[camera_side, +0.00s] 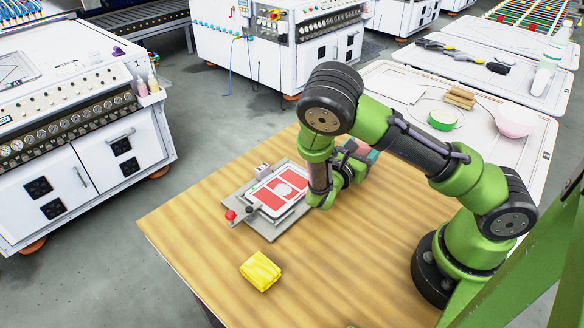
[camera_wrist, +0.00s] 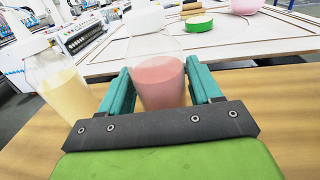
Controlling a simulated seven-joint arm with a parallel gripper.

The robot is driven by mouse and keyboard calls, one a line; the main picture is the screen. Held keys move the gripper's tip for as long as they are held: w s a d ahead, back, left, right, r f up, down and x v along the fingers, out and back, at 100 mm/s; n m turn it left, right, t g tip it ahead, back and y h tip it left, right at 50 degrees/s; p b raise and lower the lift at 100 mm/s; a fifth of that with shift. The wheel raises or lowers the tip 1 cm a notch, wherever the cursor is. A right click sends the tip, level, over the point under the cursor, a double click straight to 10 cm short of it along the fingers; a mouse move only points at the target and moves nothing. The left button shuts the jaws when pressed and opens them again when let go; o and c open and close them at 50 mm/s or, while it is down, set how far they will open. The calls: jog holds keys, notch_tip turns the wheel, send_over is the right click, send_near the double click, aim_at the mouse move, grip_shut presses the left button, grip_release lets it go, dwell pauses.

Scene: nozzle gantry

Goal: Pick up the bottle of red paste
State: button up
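In the wrist view, the bottle of red paste (camera_wrist: 160,82) is clear with pinkish-red paste in its lower part and a white cap (camera_wrist: 143,19). It stands between the two teal fingers of my gripper (camera_wrist: 160,88), close in front of the dark palm plate. The fingers flank it closely on both sides; I cannot tell whether both press on it. In the side view my gripper (camera_side: 364,154) is low over the right part of the wooden table, and my arm hides most of the bottle.
A bottle of pale yellow paste (camera_wrist: 62,84) stands left of my gripper. A printing jig (camera_side: 272,198) with a red-and-white plate and a yellow folded cloth (camera_side: 260,271) lie on the wooden table (camera_side: 200,232). A white table (camera_side: 530,150) with green tape (camera_side: 442,119) and a pink bowl (camera_side: 516,121) is behind.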

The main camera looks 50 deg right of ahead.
jog(key=c, duration=0.4)
jog(key=shift+o, duration=0.2)
notch_tip(320, 180, up, 10)
jog(key=shift+r, duration=0.1)
jog(key=shift+o, duration=1)
jog(key=shift+c, duration=0.6)
